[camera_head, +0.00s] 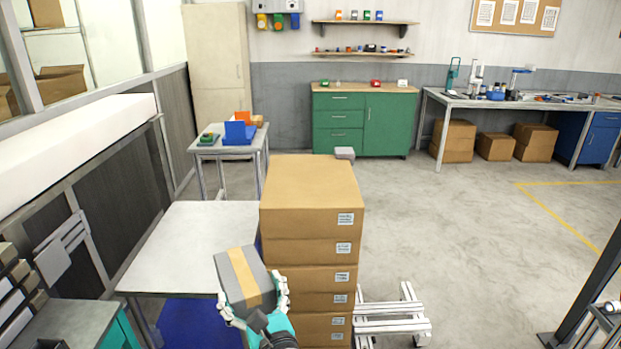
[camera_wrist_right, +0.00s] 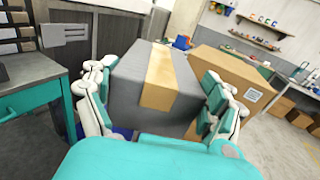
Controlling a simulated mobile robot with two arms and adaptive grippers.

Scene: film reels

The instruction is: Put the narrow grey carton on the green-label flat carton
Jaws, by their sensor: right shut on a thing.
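The grey carton (camera_head: 238,283), with a tan tape strip across its top, is held tilted in my right gripper (camera_head: 254,303). In the right wrist view the fingers press on both sides of the grey carton (camera_wrist_right: 128,78). It is in front of and left of a tall stack of brown flat cartons (camera_head: 310,185), clear of the stack's top. The stack also shows in the right wrist view (camera_wrist_right: 232,72). The stack's cartons carry pale labels on the front; I cannot make out a green one. My left gripper is not in view.
A white-topped table (camera_head: 190,240) stands left of the stack. A small grey box (camera_head: 345,153) shows at the stack's far right corner; I cannot tell whether it rests there. A white slatted frame (camera_head: 390,318) lies on the floor at right.

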